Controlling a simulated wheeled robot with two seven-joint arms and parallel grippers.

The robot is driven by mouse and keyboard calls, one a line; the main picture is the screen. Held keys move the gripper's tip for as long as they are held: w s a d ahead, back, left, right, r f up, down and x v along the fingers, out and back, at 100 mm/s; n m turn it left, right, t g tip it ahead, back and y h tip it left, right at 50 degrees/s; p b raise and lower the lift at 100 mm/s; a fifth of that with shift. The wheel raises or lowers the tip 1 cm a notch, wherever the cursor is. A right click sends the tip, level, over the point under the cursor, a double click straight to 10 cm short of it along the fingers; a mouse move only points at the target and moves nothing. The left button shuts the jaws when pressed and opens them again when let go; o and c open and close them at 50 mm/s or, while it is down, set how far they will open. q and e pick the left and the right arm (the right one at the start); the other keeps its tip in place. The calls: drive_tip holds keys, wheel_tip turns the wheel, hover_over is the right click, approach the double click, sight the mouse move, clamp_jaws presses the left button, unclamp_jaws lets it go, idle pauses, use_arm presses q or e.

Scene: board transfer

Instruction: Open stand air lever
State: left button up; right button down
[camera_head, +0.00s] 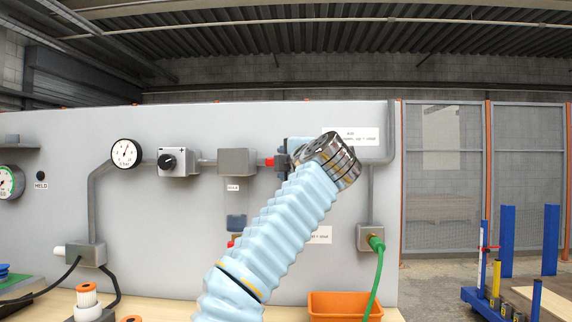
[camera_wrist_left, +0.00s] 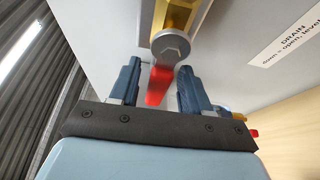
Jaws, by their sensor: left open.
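The red air lever (camera_wrist_left: 158,86) sits between the two open blue fingers of my left gripper (camera_wrist_left: 159,70) in the left wrist view. A bolt (camera_wrist_left: 171,46) fixes it to a brass valve body (camera_wrist_left: 180,15). Gaps show between the lever and the fingers. In the head view my left gripper (camera_head: 288,155) is at the panel's upper pipe, right of a grey box, and a red lever end (camera_head: 270,162) shows just left of it. The rest of the valve there is hidden by my gripper and wrist. My right gripper is not in view.
The grey panel (camera_head: 130,215) carries a gauge (camera_head: 126,153), a knob box (camera_head: 178,161) and a lower drain valve with a red part (camera_head: 231,243). A DRAIN label (camera_wrist_left: 285,40) is on the panel. An orange bin (camera_head: 345,306) and green hose (camera_head: 377,280) are at lower right.

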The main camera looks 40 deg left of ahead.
use_arm(q)
drive_tip(key=b+v, duration=0.2)
drive_tip(key=v, duration=1.1)
drive_tip(key=shift+s+d, duration=0.2)
drive_tip(key=shift+d, duration=0.05)
